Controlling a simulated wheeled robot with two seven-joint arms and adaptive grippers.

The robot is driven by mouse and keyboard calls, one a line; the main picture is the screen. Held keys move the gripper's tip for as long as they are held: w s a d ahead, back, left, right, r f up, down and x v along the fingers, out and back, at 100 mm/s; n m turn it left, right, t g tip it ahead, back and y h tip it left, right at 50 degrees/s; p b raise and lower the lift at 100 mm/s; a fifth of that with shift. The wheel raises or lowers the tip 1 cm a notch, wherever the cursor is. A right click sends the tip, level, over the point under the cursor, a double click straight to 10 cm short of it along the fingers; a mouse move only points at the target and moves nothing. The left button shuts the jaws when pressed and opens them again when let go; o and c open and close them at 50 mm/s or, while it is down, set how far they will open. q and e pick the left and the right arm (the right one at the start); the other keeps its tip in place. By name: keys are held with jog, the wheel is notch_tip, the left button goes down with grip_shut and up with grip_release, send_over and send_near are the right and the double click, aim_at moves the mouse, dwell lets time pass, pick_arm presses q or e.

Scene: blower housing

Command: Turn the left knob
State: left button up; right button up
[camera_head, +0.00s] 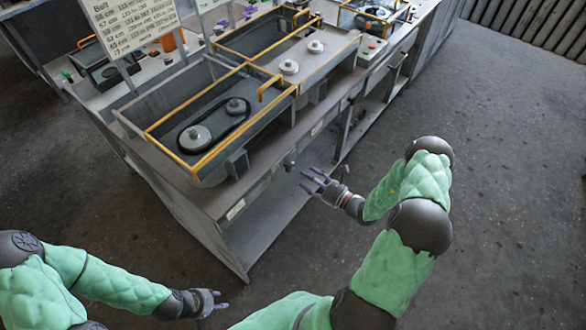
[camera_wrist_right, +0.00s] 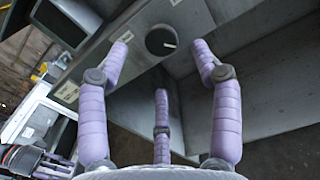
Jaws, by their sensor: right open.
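A dark round knob with a pale pointer line (camera_wrist_right: 161,40) sits on the grey bench front in the right wrist view. It lies between and beyond the spread purple fingers of my right gripper (camera_wrist_right: 162,62), and none of them touches it. In the head view a small knob (camera_head: 289,165) shows on the bench front, just left of my right gripper (camera_head: 318,185), which is open and empty. My left gripper (camera_head: 216,299) is low at the front, away from the bench, with nothing visible in it; its finger opening is unclear.
The grey bench (camera_head: 222,200) carries a belt-and-pulley unit (camera_head: 215,125) with a yellow frame (camera_head: 160,145). Below the bench top is an open shelf space (camera_head: 275,220). A sign with text (camera_head: 125,20) stands at the back left. The floor right of the bench is clear.

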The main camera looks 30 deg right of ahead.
aim_at(292, 167)
jog(key=b+x, duration=0.1)
jog(key=x, duration=0.6)
jog(key=c, duration=1.1)
